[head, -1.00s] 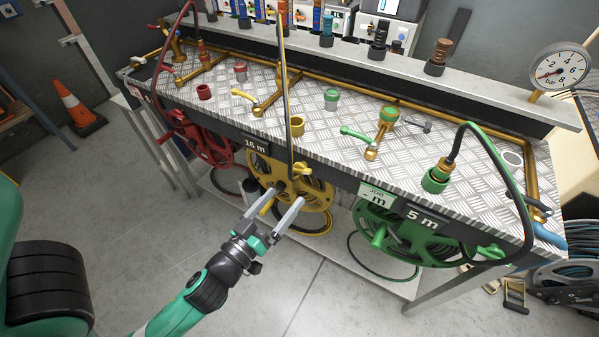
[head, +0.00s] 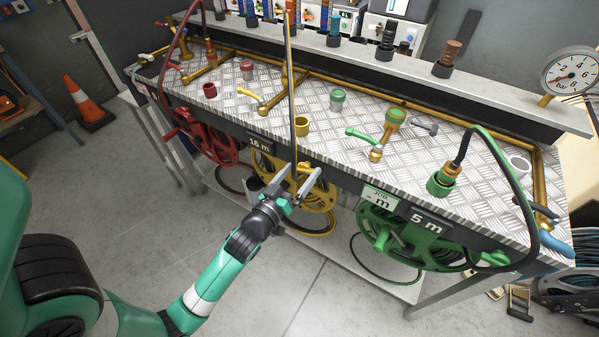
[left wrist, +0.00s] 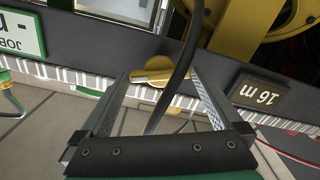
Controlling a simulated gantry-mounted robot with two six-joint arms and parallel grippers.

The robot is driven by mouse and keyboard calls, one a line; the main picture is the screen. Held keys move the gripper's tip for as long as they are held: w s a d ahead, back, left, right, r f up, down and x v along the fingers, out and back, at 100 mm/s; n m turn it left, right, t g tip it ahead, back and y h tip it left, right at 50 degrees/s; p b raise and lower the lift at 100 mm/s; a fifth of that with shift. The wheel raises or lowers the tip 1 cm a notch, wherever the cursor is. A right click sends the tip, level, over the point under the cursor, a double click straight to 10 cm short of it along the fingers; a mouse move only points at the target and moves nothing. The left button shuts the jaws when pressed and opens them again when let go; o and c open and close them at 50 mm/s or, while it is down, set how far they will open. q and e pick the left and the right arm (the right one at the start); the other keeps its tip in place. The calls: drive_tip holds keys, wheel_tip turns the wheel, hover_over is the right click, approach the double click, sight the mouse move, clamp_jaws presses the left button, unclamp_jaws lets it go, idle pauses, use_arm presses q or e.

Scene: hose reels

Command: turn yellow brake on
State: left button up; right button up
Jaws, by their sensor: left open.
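The yellow hose reel (head: 322,194) hangs under the front edge of the bench, by the 16 m label (head: 259,143). My left gripper (head: 303,171) is open in front of it, with its fingers pointing at the reel. In the left wrist view, a yellow lever-like part (left wrist: 152,76) shows between the open fingertips (left wrist: 162,84), with a dark hose crossing in front of it. I cannot tell for sure whether this part is the brake, or whether the fingers touch it. The reel's yellow body (left wrist: 236,38) also shows there. My right gripper is out of view.
A red reel (head: 207,140) is to the left and a green reel (head: 415,237) to the right. A dark hose (head: 291,80) runs upright close to my left gripper. The bench top (head: 260,120) carries valves and couplings. The floor in front is clear.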

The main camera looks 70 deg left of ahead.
use_arm(q)
drive_tip(key=shift+c, duration=0.3)
drive_tip(key=c, duration=0.9)
drive_tip(key=shift+r+m+p, duration=0.15)
drive_tip(key=shift+m+p, duration=0.6)
drive_tip(key=shift+m, duration=0.45)
drive_tip(key=shift+c, duration=0.2)
drive_tip(key=shift+m, duration=1)
drive_tip(key=o, duration=1)
drive_tip(key=shift+d, duration=0.1)
